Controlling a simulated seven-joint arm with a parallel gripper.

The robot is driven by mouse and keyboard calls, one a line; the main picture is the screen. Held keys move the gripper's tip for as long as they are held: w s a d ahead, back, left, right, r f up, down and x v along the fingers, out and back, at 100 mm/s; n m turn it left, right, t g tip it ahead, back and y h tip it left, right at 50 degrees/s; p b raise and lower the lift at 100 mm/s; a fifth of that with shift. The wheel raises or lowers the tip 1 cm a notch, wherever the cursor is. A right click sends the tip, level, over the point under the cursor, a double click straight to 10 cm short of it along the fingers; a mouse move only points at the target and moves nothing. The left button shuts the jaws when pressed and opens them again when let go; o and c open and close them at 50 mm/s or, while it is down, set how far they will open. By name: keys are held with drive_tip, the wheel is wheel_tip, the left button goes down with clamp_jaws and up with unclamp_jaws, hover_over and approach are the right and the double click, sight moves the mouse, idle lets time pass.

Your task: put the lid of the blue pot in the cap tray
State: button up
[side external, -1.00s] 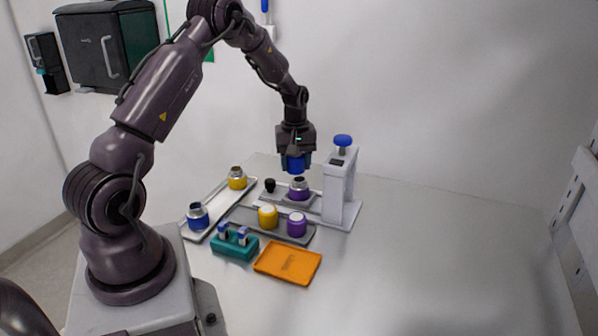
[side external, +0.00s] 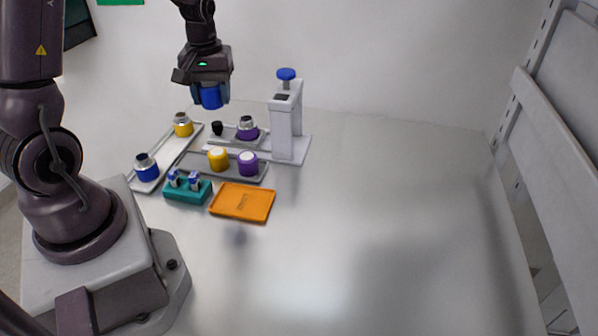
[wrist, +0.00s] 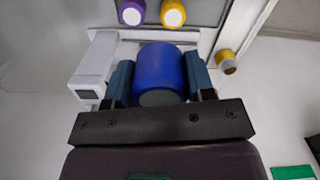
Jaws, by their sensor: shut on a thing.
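My gripper (side external: 209,94) is shut on the blue lid (side external: 211,97), held in the air above and behind the trays. In the wrist view the blue lid (wrist: 158,70) sits between the two fingers. The open blue pot (side external: 147,168), with a bare metallic neck, stands at the near end of a long white tray (side external: 172,150). A grey tray (side external: 194,165) holds a yellow cap (side external: 218,158) and a purple cap (side external: 248,163), both with pale tops. I take this as the cap tray. An orange tray (side external: 242,203) is empty; its lettering is unreadable.
A yellow pot (side external: 183,125) stands on the white tray's far end. A purple pot (side external: 247,127) and a black knob (side external: 217,128) are beside the tall white press (side external: 287,120). A teal rack (side external: 188,190) holds small vials. The table's right side is clear.

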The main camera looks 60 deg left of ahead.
drive_tip(key=w+d+m, duration=0.4)
drive_tip(key=d+m, duration=0.2)
drive_tip(key=d, duration=0.4)
drive_tip(key=w+d+m, duration=0.3)
drive_tip(key=d+m, duration=0.3)
drive_tip(key=d, duration=0.4)
drive_tip(key=s+a+n, duration=0.3)
drive_tip(key=a, duration=0.4)
drive_tip(key=s+a+n, duration=0.2)
drive_tip(key=s+a, duration=0.1)
drive_tip(key=a, duration=0.4)
drive_tip(key=s+a+f, duration=0.2)
drive_tip(key=s, duration=0.6)
drive_tip(key=s+a+f, duration=0.2)
drive_tip(key=s, duration=0.6)
hover_over(191, 162)
drive_tip(key=f, duration=0.9)
drive_tip(key=shift+s+d+f, duration=0.2)
drive_tip(key=shift+d, duration=0.05)
drive_tip(key=shift+w+a+f, duration=0.15)
drive_tip(key=shift+a+f, duration=0.05)
drive_tip(key=shift+f, duration=1.6)
